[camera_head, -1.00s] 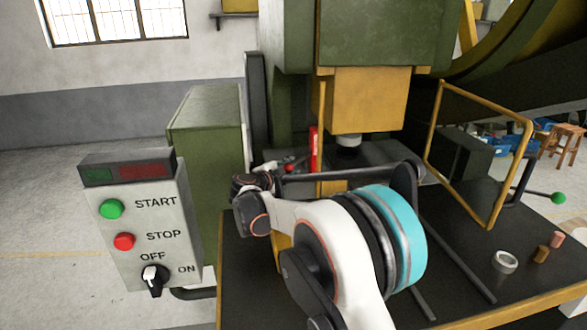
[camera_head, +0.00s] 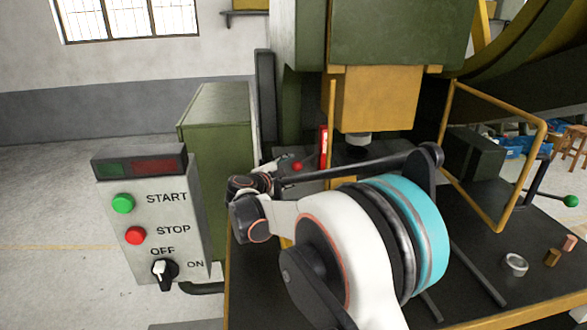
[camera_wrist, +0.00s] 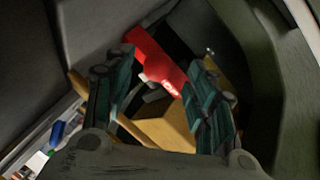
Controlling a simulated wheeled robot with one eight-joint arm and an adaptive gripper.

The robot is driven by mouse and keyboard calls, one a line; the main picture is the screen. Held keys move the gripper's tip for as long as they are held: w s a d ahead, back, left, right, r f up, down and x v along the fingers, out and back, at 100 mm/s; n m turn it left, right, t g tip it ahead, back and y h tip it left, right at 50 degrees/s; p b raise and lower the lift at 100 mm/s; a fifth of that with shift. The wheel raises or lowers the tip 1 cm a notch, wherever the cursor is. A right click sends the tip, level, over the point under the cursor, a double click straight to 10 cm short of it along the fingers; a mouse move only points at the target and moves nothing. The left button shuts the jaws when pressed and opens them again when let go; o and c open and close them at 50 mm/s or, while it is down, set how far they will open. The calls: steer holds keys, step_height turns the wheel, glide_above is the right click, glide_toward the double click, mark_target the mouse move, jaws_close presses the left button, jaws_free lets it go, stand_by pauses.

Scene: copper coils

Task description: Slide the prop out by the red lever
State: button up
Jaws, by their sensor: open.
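A red upright piece with white marks (camera_head: 323,147), which looks like the prop, stands under the yellow press ram (camera_head: 372,98). A red ball knob (camera_head: 297,166) shows to its left, close to my gripper; I take it for the lever's end. In the wrist view the red piece (camera_wrist: 152,55) lies ahead, between and beyond the fingers of my gripper (camera_wrist: 160,64). The fingers are apart with nothing held. A small pale and grey part beside the red piece is too dark to make out. In the head view my wrist hides most of the fingers.
A control box (camera_head: 150,225) with START, STOP and a switch stands at left, near my wrist. A yellow guard frame (camera_head: 497,150) stands on the right. A grey ring (camera_head: 515,265) and small copper pieces (camera_head: 552,257) lie on the dark table at right.

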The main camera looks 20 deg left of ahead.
steer(key=shift+v, duration=1.45)
